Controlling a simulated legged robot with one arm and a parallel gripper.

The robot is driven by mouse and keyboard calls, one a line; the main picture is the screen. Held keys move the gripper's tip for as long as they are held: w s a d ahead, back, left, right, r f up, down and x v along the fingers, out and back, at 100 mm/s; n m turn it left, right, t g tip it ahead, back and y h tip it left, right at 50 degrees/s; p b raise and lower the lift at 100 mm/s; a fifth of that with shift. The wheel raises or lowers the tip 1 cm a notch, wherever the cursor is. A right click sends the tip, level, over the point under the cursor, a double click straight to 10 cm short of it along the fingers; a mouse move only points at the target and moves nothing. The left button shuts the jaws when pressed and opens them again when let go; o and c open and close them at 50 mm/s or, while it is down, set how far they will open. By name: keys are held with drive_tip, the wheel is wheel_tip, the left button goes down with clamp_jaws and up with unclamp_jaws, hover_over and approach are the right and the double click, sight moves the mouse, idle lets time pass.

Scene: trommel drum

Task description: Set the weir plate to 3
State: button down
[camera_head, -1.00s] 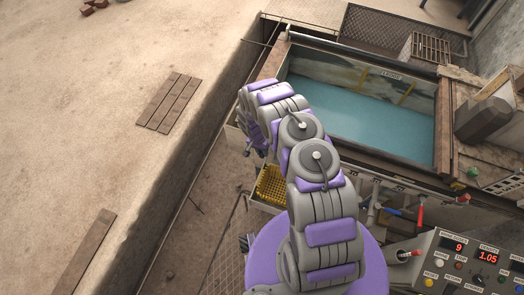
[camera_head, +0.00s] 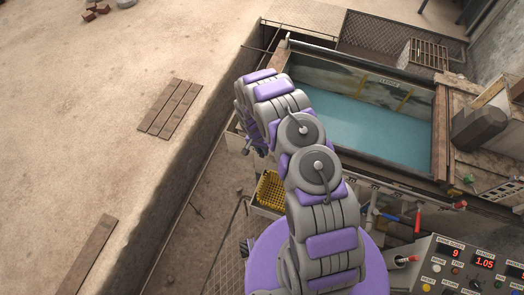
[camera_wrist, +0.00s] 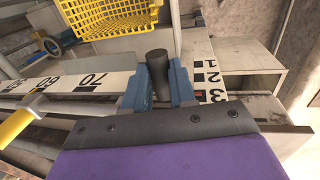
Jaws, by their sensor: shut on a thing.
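In the wrist view my gripper (camera_wrist: 158,88) has its blue fingers closed on a dark upright cylindrical handle (camera_wrist: 157,62). The handle's top stands out between the fingers, and its lower part is hidden by them. A white scale (camera_wrist: 208,78) marked 1, 2 and 3 runs just right of the fingers, with 3 nearest my wrist. A small red mark shows beside the 3. The weir plate itself cannot be made out clearly. In the head view my arm covers most of the gripper, left of the blue-green water tank (camera_head: 365,125).
A yellow basket (camera_wrist: 110,18) is beyond the fingers; it also shows in the head view (camera_head: 269,190). A yellow handle (camera_wrist: 20,122) is at far left. A control panel (camera_head: 470,268) is at lower right.

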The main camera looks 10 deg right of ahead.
drive_tip(key=shift+w+r, duration=0.15)
drive_tip(key=shift+w, duration=0.05)
drive_tip(key=c, duration=0.9)
unclamp_jaws()
drive_tip(key=shift+s, duration=0.1)
wheel_tip(320, 180, down, 8)
drive_tip(key=b, duration=0.3)
wheel_tip(320, 180, up, 18)
drive_tip(key=w+a+f+p, duration=0.1)
drive_tip(key=w+a+p, duration=0.15)
drive_tip(key=p, duration=0.25)
drive_tip(key=shift+n, duration=0.8)
drive_tip(key=s+d+r, duration=0.1)
drive_tip(key=s+r, duration=0.1)
drive_tip(key=r, duration=0.5)
drive_tip(key=s+d+r, duration=0.2)
drive_tip(key=r, duration=0.4)
drive_tip(key=s+d+r+b, duration=0.1)
drive_tip(key=s+r, duration=0.1)
drive_tip(key=r, duration=0.5)
drive_tip(key=shift+d+r, duration=0.3)
drive_tip(key=shift+d, duration=0.05)
